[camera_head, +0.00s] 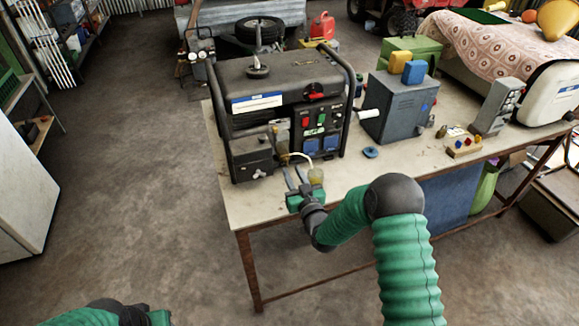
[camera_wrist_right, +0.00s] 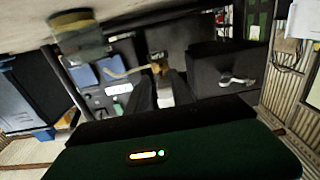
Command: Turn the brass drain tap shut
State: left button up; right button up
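The brass drain tap (camera_wrist_right: 157,68) sits low on the front of the black generator (camera_head: 275,85), beside a black box (camera_head: 252,158). In the head view the tap is small and hard to make out. A pale hose (camera_head: 300,155) runs from it towards a jar of yellowish liquid (camera_head: 316,176). My right gripper (camera_head: 295,178) is open and empty in front of the tap. In the right wrist view its two dark fingers (camera_wrist_right: 160,92) are apart, with the tap just past their tips, apparently not touching. Only part of my left arm shows at the bottom left; its fingers are hidden.
The jar stands close to the right gripper on the table (camera_head: 245,205). A blue disc (camera_head: 371,152), a grey metal box (camera_head: 398,105) and a wooden block with coloured knobs (camera_head: 465,147) lie further right. Open concrete floor is to the left.

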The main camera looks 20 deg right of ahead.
aim_at(286, 161)
jog(key=w, duration=0.3)
jog(key=shift+w, duration=0.3)
grip_shut()
